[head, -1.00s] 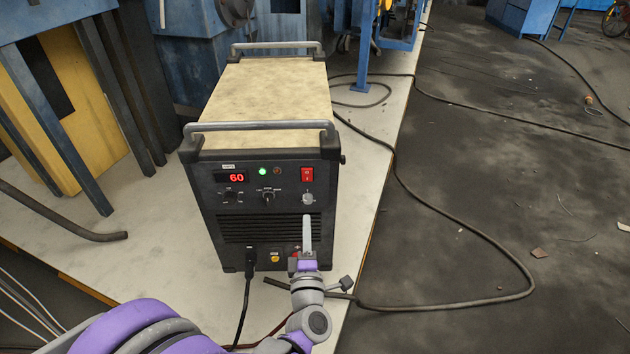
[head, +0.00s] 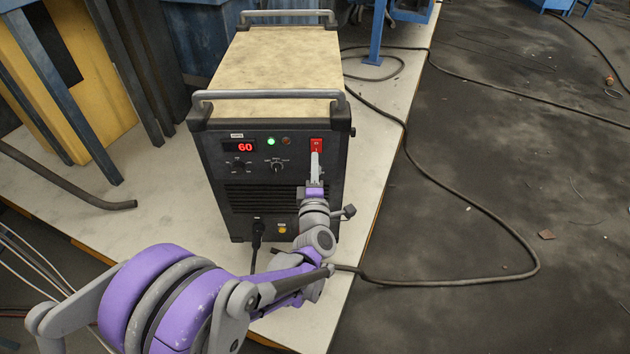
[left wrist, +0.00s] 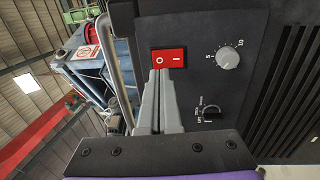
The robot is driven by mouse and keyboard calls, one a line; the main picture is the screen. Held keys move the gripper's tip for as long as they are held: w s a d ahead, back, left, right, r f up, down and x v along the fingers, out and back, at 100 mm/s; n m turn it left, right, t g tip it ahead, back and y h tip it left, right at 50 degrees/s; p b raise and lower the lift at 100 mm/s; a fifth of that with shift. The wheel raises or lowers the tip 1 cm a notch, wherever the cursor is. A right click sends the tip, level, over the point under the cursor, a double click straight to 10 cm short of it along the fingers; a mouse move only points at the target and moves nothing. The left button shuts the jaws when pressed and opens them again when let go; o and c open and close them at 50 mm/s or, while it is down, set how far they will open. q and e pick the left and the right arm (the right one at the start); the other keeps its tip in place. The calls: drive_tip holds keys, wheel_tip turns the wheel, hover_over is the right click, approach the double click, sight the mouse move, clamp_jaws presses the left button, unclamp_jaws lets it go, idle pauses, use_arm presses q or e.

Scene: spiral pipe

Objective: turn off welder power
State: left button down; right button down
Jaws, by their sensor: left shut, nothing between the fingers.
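The welder (head: 283,65) is a black-fronted box with a tan top, standing on the pale platform. Its red power switch (head: 316,144) is at the upper right of the front panel; the display reads 60 and a green light (head: 271,142) is lit. In the left wrist view the red rocker switch (left wrist: 168,62) shows marks O and I. My left gripper (head: 316,156) is shut and empty, its tips at the lower edge of the switch. In the left wrist view the closed fingertips (left wrist: 159,74) overlap the switch edge; I cannot tell whether they touch. My right gripper is not in view.
A grey handle (head: 268,96) runs across the welder's top front edge. Knobs and a dial (left wrist: 228,57) sit near the switch. A dark cable (head: 470,205) loops on the floor at right. Blue machinery stands behind.

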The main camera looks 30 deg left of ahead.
sight(315, 143)
use_arm(q)
drive_tip(key=x, duration=0.3)
drive_tip(key=shift+w+a, duration=0.15)
drive_tip(key=shift+w, duration=0.15)
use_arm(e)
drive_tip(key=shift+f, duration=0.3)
use_arm(q)
drive_tip(key=shift+w+a+r, duration=0.1)
drive_tip(key=shift+w+r, duration=0.05)
drive_tip(key=shift+r, duration=0.05)
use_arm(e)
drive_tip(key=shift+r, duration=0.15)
